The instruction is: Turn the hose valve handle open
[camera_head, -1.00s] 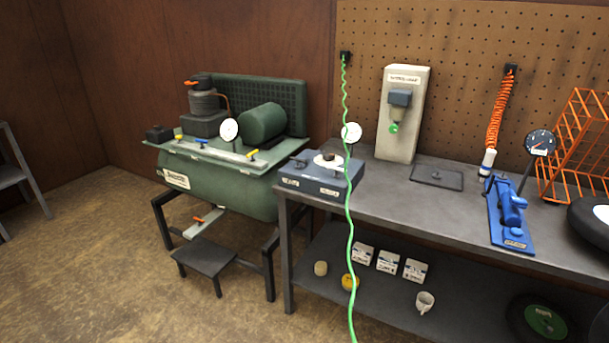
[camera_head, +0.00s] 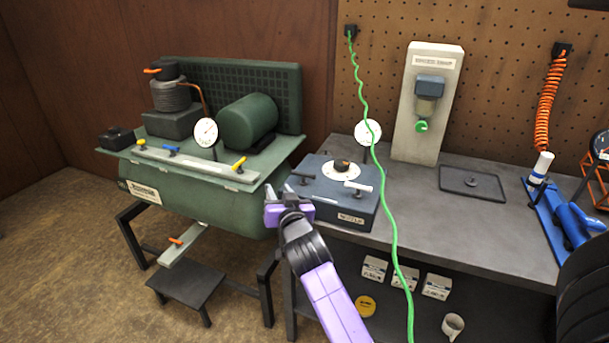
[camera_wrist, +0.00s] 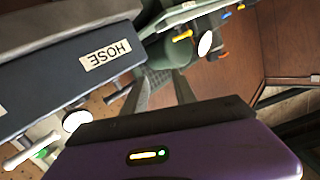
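The blue-grey valve box (camera_head: 335,215) stands at the left end of the workbench. A dark handle (camera_head: 302,177) is on its left side and a white-grey handle (camera_head: 358,187) on its right, with a round white dial between them. In the wrist view the box (camera_wrist: 60,85) appears upside down with a HOSE label (camera_wrist: 105,56). The dark handle is on that label's side. My gripper (camera_head: 287,208) is in front of the box's left front corner, below the handle and apart from it. Its two fingers (camera_wrist: 161,80) are spread with nothing between them.
A pale dispenser (camera_head: 425,105) stands behind on the bench.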

